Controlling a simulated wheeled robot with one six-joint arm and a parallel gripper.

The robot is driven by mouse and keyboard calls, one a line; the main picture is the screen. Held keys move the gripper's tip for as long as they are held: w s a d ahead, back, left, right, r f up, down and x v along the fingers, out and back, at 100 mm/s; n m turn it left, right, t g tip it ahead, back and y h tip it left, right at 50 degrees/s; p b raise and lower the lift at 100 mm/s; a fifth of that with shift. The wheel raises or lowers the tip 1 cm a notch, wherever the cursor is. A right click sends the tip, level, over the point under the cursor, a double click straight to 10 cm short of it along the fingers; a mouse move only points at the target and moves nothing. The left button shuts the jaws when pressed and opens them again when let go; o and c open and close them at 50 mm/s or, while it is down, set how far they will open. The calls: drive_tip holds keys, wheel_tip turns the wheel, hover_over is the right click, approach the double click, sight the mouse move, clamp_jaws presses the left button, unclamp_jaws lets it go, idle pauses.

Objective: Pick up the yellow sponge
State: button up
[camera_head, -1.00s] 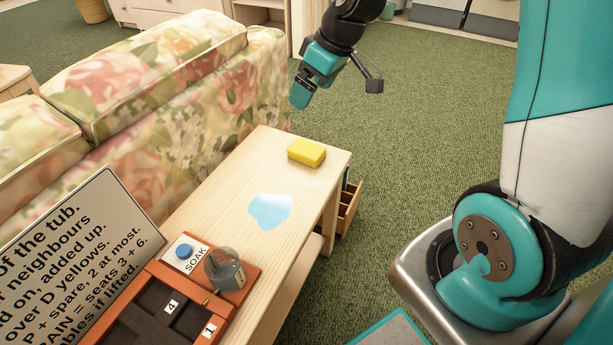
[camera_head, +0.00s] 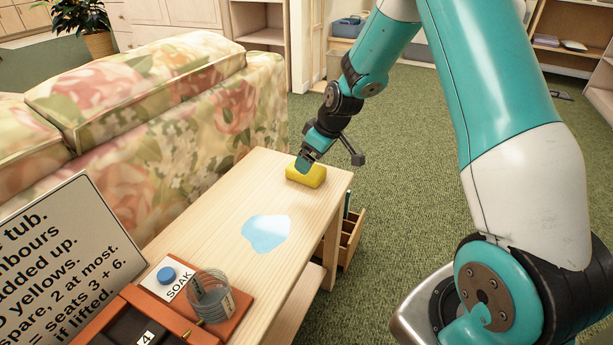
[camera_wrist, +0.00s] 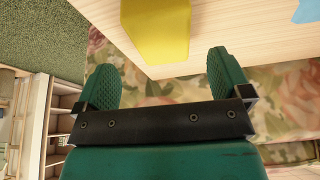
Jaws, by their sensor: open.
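The yellow sponge (camera_head: 306,177) lies on the far end of the light wooden table (camera_head: 297,217). My gripper (camera_head: 305,163) is over the sponge in the head view, its fingertips overlapping the sponge's upper edge there. In the wrist view the sponge (camera_wrist: 157,28) is at the top centre, just beyond the two green fingertips (camera_wrist: 160,72). The fingers are spread apart with nothing between them. I cannot tell whether a finger touches the sponge.
A light blue puddle (camera_head: 266,233) lies on the table. A floral sofa (camera_head: 190,130) runs along the left.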

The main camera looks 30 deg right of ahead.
drive_tip(key=b+x, duration=0.2)
drive_tip(key=x, duration=0.3)
drive_tip(key=shift+a+f, duration=0.15)
drive_tip(key=shift+f, duration=0.1)
drive_tip(key=shift+r, duration=0.1)
drive_tip(key=c, duration=1)
